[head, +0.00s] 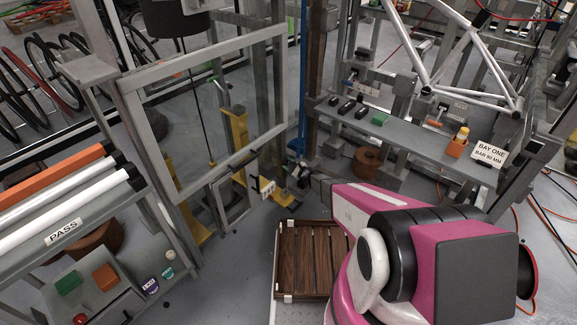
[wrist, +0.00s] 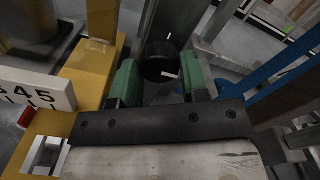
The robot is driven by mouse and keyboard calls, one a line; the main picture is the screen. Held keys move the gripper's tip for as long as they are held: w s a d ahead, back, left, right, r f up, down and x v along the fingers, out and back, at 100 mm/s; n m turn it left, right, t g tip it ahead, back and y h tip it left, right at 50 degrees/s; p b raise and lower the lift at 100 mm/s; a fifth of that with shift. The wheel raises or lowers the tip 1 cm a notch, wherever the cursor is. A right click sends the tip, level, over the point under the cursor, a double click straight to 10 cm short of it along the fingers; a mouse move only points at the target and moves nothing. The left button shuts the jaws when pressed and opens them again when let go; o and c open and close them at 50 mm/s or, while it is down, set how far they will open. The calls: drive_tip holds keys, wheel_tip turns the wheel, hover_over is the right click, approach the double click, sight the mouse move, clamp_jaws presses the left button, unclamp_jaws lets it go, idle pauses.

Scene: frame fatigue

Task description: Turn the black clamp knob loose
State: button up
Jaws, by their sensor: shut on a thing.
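The black clamp knob (wrist: 160,64) is a dark round cap in the upper middle of the wrist view, in front of a grey metal post. My gripper (wrist: 160,78) has green finger pads, one on each side of the knob, and is shut on it. The far part of the knob's top shows a small white mark. In the head view, my pink and black arm reaches from the lower right to the yellow clamp fixture, and I cannot make out the knob there.
A yellow bracket (wrist: 92,62) and a white number plate (wrist: 38,92) stand close left of my gripper in the wrist view. A blue upright (wrist: 262,82) is at right. In the head view, a brown slatted crate (head: 312,288) lies on the floor below my arm.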

drive_tip(key=n, duration=0.4)
drive_tip(key=shift+n, duration=0.4)
drive_tip(key=n, duration=0.4)
drive_tip(key=shift+r, duration=0.1)
drive_tip(key=n, duration=0.5)
drive_tip(key=shift+n, duration=2.1)
drive_tip(key=o, duration=0.9)
drive_tip(key=shift+d, duration=0.1)
